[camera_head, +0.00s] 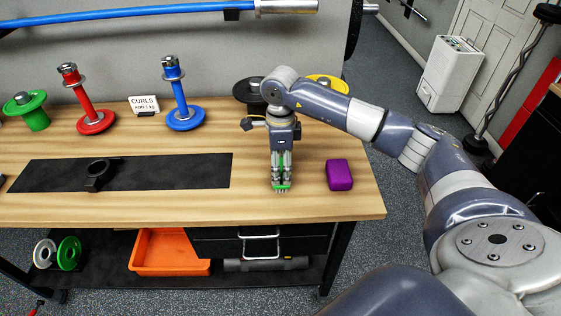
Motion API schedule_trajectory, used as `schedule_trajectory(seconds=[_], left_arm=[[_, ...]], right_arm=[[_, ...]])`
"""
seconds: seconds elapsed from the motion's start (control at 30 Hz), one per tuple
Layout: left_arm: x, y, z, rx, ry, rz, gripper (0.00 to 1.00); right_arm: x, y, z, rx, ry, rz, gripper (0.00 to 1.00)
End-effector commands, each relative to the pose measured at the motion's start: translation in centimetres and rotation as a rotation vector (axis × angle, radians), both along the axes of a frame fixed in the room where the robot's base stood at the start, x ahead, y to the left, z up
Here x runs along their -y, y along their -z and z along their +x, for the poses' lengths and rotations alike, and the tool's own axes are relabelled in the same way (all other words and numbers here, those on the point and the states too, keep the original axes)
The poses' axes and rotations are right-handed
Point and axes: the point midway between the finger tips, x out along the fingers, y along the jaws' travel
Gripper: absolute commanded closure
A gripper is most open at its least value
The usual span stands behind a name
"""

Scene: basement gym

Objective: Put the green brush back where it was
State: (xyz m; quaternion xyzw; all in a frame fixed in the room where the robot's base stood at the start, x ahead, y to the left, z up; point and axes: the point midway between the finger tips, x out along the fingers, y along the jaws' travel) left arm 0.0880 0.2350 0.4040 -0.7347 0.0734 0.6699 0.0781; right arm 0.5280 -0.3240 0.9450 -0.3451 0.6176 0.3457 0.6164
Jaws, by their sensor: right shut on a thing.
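The green brush (281,187) is at the tips of my right gripper (282,180), near the front edge of the wooden bench (345,207). My right gripper points straight down and is shut on the brush. The fingers hide much of the brush, and I cannot tell whether it touches the bench top. My left gripper is not in view.
A purple block (340,175) lies just right of the gripper. A black mat (205,172) with a black ring-shaped holder (100,174) is to the left. Red (95,121) and blue (185,118) weighted stands and a CURLS sign (144,105) stand behind.

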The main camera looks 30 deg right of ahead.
Motion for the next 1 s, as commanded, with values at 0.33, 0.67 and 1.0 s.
schedule_trajectory(seconds=[0.33,0.67,1.0], left_arm=[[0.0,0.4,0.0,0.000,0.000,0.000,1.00],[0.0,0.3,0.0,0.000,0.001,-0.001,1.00],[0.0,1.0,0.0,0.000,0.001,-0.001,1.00]], right_arm=[[0.0,0.2,0.0,0.001,0.001,0.000,0.33],[0.0,0.2,0.0,0.001,0.001,0.000,0.22],[0.1,-2.6,0.2,0.008,0.001,0.000,0.22]])
